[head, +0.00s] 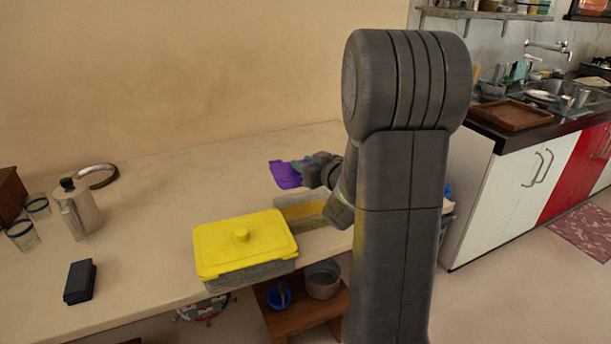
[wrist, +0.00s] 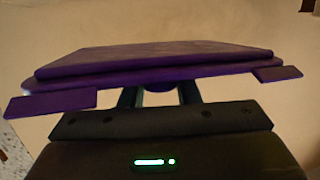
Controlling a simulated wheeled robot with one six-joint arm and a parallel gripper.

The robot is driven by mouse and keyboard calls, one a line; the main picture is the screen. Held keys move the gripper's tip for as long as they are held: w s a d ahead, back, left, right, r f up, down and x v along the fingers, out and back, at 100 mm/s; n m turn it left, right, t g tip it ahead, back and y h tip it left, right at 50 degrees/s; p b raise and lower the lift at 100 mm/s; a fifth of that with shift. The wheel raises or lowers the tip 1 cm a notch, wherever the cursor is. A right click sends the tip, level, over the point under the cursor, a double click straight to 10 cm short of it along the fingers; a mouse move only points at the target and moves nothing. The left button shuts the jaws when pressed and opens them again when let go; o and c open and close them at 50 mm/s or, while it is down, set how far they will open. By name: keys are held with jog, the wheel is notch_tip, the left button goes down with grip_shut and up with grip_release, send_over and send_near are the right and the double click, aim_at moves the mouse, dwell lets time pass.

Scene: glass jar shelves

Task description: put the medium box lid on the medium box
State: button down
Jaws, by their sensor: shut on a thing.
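A purple lid (head: 285,175), seemingly the medium box lid, is held over the table in the head view. In the wrist view the lid (wrist: 155,60) spans most of the width, seen nearly edge-on, with a tab at each side. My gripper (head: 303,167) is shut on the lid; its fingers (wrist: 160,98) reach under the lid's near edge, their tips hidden. An open box (head: 299,210) with a yellowish inside, seemingly the medium box, stands on the table below and nearer than the lid. My arm hides its right part.
A larger grey box with a yellow knobbed lid (head: 243,245) stands just in front of the open box, near the table edge. A metal jug (head: 76,210), glasses (head: 22,235) and a black case (head: 80,282) are at the left. The table's middle is clear.

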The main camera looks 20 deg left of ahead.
notch_tip(320, 180, down, 8)
jog(key=b, duration=0.6)
jog(key=shift+w+a+n+b, duration=0.15)
jog(key=shift+n+b, duration=0.15)
dwell(0.6)
jog(key=shift+f, duration=0.6)
jog(key=shift+f+n+b, duration=0.3)
jog(key=shift+n+b, duration=0.1)
jog(key=shift+b, duration=0.35)
dwell(0.4)
